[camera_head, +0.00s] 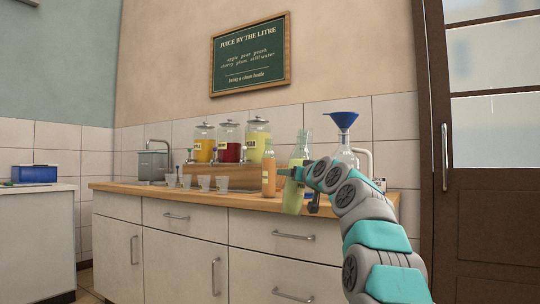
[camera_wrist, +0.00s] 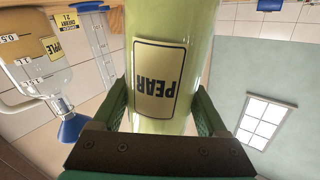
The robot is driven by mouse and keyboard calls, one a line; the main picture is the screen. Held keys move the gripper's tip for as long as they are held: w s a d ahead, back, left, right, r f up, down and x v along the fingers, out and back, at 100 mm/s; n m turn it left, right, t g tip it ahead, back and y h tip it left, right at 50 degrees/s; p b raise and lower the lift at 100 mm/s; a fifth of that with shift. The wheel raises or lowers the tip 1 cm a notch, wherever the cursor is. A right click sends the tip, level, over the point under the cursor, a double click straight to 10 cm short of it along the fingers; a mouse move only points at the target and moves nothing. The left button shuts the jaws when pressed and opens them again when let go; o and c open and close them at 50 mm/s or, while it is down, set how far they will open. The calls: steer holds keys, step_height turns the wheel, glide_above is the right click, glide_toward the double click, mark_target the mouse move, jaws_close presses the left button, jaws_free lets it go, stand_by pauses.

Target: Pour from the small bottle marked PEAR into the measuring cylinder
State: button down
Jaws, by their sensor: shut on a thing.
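My gripper (camera_head: 290,172) is shut on the small bottle marked PEAR (camera_head: 292,198), which holds pale green liquid. In the wrist view the bottle (camera_wrist: 172,28) fills the middle between the fingers, its PEAR label upside down. In the head view it is held in front of the counter edge and leans slightly. A clear, narrow, graduated vessel that looks like the measuring cylinder (camera_wrist: 97,42) stands at the left in the wrist view, apart from the bottle. I cannot make it out clearly in the head view.
A clear flask with a blue funnel (camera_head: 343,122) stands on the counter (camera_head: 120,187) right of the bottle. An orange bottle (camera_head: 268,176) is to its left. Several small cups (camera_head: 204,183) stand farther left, before three juice dispensers (camera_head: 229,142).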

mark_target(292, 158)
steer(key=shift+n+g+y, duration=0.4)
steer(key=shift+n+y, duration=0.1)
steer(key=shift+y, duration=0.4)
steer(key=s+r, duration=0.3)
steer(key=s+a+r, duration=0.1)
steer(key=shift+s+r+b, duration=0.3)
steer(key=shift+s+b, duration=0.1)
steer(key=shift+s, duration=0.15)
steer(key=shift+s+a+r, duration=0.1)
steer(key=shift+s+r, duration=0.1)
steer(key=shift+s+a+r+y, duration=0.1)
steer(key=shift+s+a+y, duration=0.15)
steer(key=shift+s, duration=0.25)
steer(key=shift+s+r, duration=0.15)
steer(key=shift+s, duration=0.1)
steer(key=shift+s+a+r+y, duration=0.1)
steer(key=shift+s+a+y, duration=0.05)
steer(key=shift+s+y, duration=0.15)
